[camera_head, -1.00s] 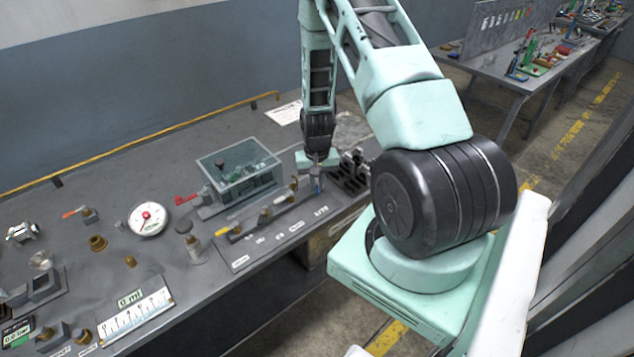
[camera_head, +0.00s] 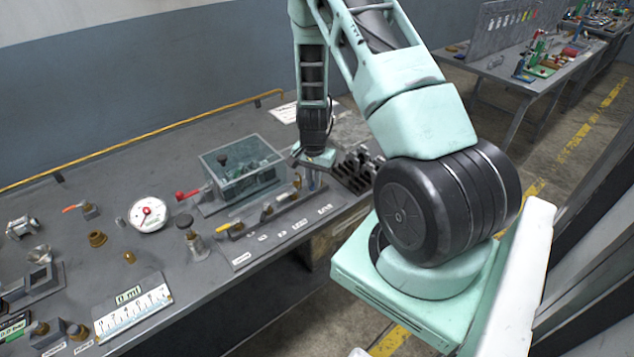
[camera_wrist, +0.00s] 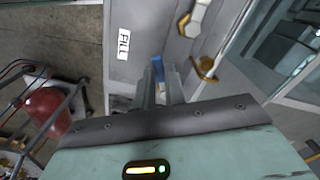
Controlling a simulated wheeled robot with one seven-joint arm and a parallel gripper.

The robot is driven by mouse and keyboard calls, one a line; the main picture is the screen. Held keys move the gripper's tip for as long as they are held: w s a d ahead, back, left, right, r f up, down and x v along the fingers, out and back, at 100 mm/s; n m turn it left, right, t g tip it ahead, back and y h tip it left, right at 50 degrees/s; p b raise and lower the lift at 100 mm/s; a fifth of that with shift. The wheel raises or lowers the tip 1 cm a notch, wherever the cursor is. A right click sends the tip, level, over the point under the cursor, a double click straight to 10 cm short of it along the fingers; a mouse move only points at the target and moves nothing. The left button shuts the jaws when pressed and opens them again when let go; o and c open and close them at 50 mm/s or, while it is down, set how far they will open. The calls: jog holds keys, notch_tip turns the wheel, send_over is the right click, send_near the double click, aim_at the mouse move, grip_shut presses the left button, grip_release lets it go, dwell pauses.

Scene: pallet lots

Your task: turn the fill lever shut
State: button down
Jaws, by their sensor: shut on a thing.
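The fill lever shows as a blue handle (camera_wrist: 157,68) beside the white FILL label (camera_wrist: 124,42) in the wrist view. My gripper (camera_wrist: 160,82) is shut on this blue handle, with the fingers on either side of it. In the head view my gripper (camera_head: 313,178) points down at the right end of the valve panel (camera_head: 244,262), in front of the clear tank. The fingers and my wrist hide most of the lever there, so its exact angle cannot be told.
The clear tank (camera_head: 241,168) stands close behind the panel, with a red lever (camera_head: 187,194) at its left. A yellow lever (camera_head: 230,227) is at the panel's left end. A black slotted rack (camera_head: 357,172) stands just right of my gripper. A dial gauge (camera_head: 149,214) is further left.

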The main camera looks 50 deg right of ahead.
jog(key=m, duration=0.1)
jog(key=w+m, duration=0.1)
jog(key=m, duration=0.1)
jog(key=shift+w+a, duration=0.1)
jog(key=shift+w+m, duration=0.35)
jog(key=shift+m, duration=0.95)
jog(key=c, duration=1.5)
grip_release()
jog(key=shift+o, duration=0.2)
